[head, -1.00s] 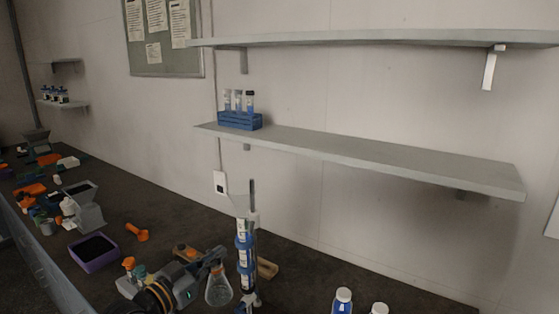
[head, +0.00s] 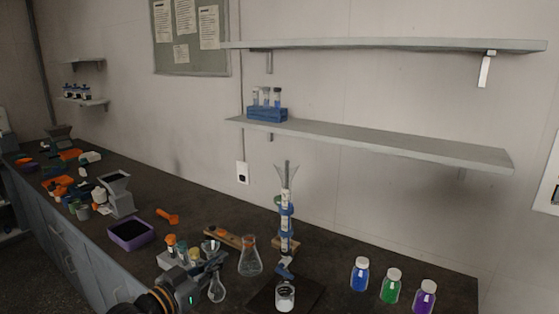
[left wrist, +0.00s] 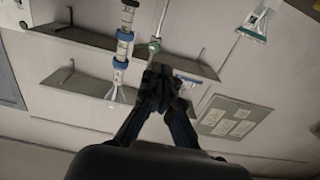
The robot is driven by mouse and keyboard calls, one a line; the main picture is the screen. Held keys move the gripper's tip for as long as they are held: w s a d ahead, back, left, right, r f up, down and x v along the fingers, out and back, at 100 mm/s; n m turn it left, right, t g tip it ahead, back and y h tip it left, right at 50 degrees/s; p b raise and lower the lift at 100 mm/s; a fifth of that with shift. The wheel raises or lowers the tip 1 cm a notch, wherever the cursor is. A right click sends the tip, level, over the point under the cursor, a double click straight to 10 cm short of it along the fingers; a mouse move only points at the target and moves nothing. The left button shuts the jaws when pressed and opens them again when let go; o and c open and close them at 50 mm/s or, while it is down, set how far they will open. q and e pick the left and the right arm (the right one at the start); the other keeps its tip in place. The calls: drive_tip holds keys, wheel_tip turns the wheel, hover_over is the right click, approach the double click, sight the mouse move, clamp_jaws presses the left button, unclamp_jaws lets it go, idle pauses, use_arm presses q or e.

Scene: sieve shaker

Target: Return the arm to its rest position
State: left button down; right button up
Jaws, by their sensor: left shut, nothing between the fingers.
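My left arm comes in from the bottom left of the head view. Its gripper (head: 217,261) is shut and empty, above the near part of the dark bench. A small round flask (head: 217,291) shows just below the fingertips; I cannot tell its distance from them. A conical flask (head: 250,258) stands to the right. In the left wrist view the gripper's dark fingers (left wrist: 162,80) are together, with the wall and shelves beyond. My right gripper is not in view.
A column with blue rings (head: 286,215) stands right of the conical flask. A white jar (head: 285,296) is in front of it. Blue (head: 359,275), green (head: 391,287) and purple (head: 424,298) bottles stand at right. A purple tray (head: 131,235) is at left. A wall shelf (head: 390,147) overhangs the bench.

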use_arm(q)
drive_tip(key=s+d+f+g+y, duration=0.3)
drive_tip(key=s+f+g, duration=0.2)
drive_tip(key=s+f, duration=0.9)
drive_tip(key=s+a+f+n+g+y, duration=0.2)
drive_tip(key=s+a+f, duration=0.1)
drive_tip(key=s, duration=0.4)
drive_tip(key=s+a+f+n+g+y, duration=0.1)
drive_tip(key=s+a+f+g+y, duration=0.2)
drive_tip(key=s, duration=0.4)
drive_tip(key=s+a+f+n+g+y, duration=0.1)
drive_tip(key=s+a+f+n+y, duration=0.2)
drive_tip(key=s, duration=0.4)
wheel_tip(320, 180, down, 26)
drive_tip(key=s+m+g+h, duration=0.1)
drive_tip(key=s+g, duration=0.1)
drive_tip(key=s+a+f, duration=0.3)
drive_tip(key=s+f, duration=1.3)
drive_tip(key=f, duration=0.2)
drive_tip(key=shift+s+m+g+b, duration=0.3)
drive_tip(key=shift+s+g, duration=0.1)
